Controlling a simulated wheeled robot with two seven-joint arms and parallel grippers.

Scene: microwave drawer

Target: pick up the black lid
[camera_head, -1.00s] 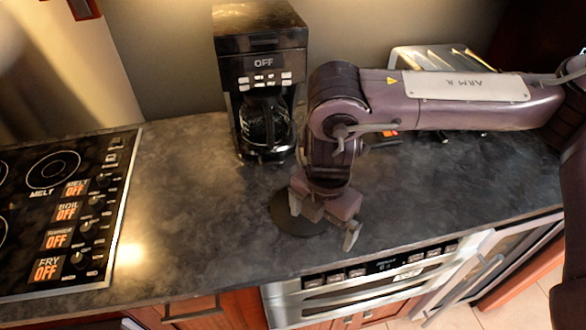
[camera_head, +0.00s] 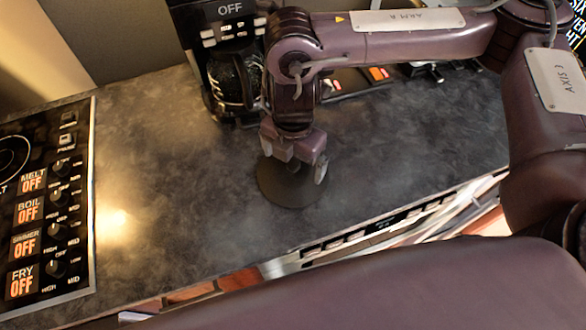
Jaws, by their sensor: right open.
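The black lid (camera_head: 287,194) is a dark round disc lying flat on the grey countertop, in front of the coffee maker. My right gripper (camera_head: 294,168) is open, pointing down over the lid. Its fingers overlap the far part of the disc in the picture and hide some of it. I cannot tell whether the fingers touch the lid. My left gripper is out of view.
The black coffee maker (camera_head: 228,70) stands behind the lid, close to my right arm. A stove (camera_head: 45,215) is at the left. The microwave drawer (camera_head: 385,228) is under the counter's front edge. The counter (camera_head: 160,180) between stove and lid is clear.

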